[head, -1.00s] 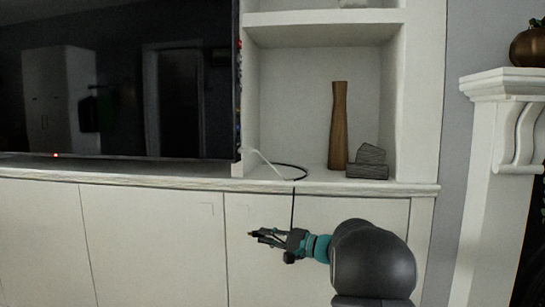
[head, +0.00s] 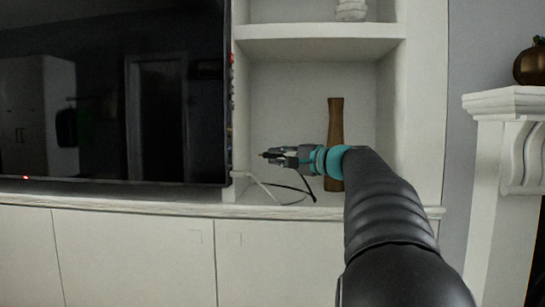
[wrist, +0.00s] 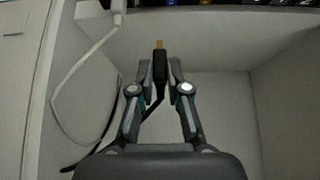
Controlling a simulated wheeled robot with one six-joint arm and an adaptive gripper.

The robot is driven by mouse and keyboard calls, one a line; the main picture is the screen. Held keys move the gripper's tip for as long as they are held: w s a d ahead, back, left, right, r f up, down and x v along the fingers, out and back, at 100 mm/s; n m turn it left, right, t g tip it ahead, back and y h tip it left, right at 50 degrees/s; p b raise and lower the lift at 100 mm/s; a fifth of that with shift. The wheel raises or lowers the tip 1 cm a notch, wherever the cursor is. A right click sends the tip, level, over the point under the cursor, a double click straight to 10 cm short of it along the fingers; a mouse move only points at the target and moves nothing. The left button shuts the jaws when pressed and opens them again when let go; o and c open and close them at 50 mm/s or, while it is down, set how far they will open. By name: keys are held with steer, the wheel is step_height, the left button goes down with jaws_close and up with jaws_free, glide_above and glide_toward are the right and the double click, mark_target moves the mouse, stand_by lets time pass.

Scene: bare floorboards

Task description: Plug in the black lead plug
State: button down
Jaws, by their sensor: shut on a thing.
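My gripper (head: 268,155) is in front of the open shelf niche, to the right of the TV's edge. In the wrist view my gripper (wrist: 160,66) is shut on the black lead plug (wrist: 160,68), whose gold tip (wrist: 159,45) points up the picture, away from the gripper. The plug's black cable (wrist: 101,140) hangs from it and curves down to the left; in the head view the cable (head: 309,188) drops to the shelf. A row of coloured sockets (head: 231,100) runs down the TV's side edge; it also shows along the top of the wrist view (wrist: 215,3).
A white cable (wrist: 64,82) with a white plug (wrist: 118,8) runs up to the socket edge, left of my gripper. A tall brown vase (head: 335,120) stands behind my arm in the niche. The TV (head: 110,90) fills the left.

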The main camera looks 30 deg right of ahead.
steer(key=shift+w+a, duration=0.1)
steer(key=shift+a, duration=0.6)
steer(key=shift+w+a+b, duration=0.15)
steer(key=shift+w+a, duration=0.65)
steer(key=shift+a, duration=0.3)
steer(key=shift+w+a+b, duration=0.15)
steer(key=shift+w+a, duration=0.65)
steer(key=shift+a, duration=0.25)
steer(key=shift+w+a+b, duration=0.5)
steer(key=shift+w+a, duration=0.2)
steer(key=shift+a, duration=0.3)
stand_by(1.3)
steer(key=c, duration=1.1)
jaws_free()
steer(key=shift+o, duration=0.2)
steer(key=v, duration=1.2)
steer(key=shift+f, duration=0.1)
